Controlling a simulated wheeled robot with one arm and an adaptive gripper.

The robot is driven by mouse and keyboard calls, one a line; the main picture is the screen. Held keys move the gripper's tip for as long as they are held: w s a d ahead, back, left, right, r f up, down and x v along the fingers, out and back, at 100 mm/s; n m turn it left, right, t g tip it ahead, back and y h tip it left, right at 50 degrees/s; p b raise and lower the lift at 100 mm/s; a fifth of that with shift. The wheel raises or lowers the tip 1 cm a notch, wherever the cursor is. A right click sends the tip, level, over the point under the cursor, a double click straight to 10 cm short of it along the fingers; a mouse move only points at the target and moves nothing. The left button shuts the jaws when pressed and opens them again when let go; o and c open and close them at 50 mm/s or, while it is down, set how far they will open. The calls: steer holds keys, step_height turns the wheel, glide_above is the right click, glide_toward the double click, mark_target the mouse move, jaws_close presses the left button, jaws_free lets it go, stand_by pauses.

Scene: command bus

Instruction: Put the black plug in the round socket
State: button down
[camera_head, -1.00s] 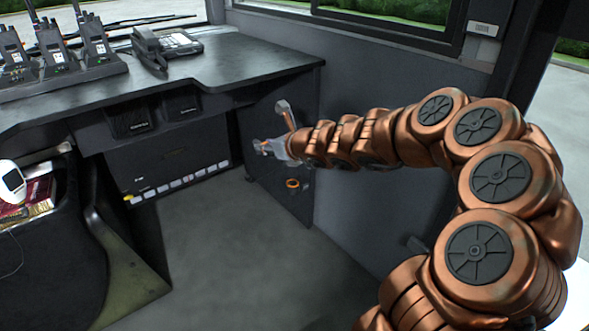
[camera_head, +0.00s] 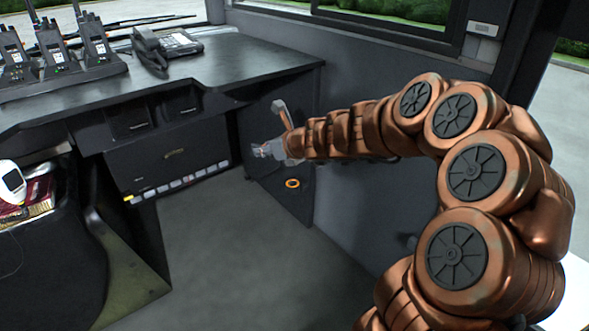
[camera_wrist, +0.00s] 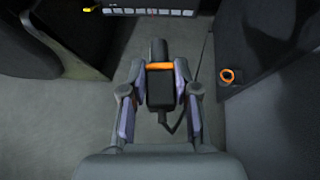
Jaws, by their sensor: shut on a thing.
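My gripper (camera_wrist: 160,92) is shut on the black plug (camera_wrist: 160,90) in the wrist view. The plug has a dark body, an orange band and a narrower dark end pointing away from the palm. A cord hangs from its near right side. The round socket (camera_head: 292,183) shows as an orange ring on the panel, below and right of the gripper. It also shows in the wrist view (camera_wrist: 227,75), right of the plug and apart from it.
The dark desk (camera_head: 240,70) overhangs to the left, with radios (camera_head: 60,45) and a phone (camera_head: 165,48) on top. A box with a row of light tabs (camera_head: 170,160) sits under it. The grey floor (camera_head: 225,250) is clear.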

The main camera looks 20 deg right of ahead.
steer(key=shift+s+f+g+h, duration=0.1)
steer(key=shift+g+h, duration=0.2)
steer(key=shift+g, duration=0.5)
stand_by(0.4)
steer(key=shift+g, duration=0.7)
steer(key=shift+w+d+g+h, duration=0.2)
steer(key=shift+g+h, duration=0.15)
steer(key=shift+g, duration=0.25)
steer(key=shift+w+d+g+h, duration=0.15)
steer(key=shift+g+h, duration=0.2)
steer(key=shift+g, duration=0.25)
steer(key=shift+r, duration=0.2)
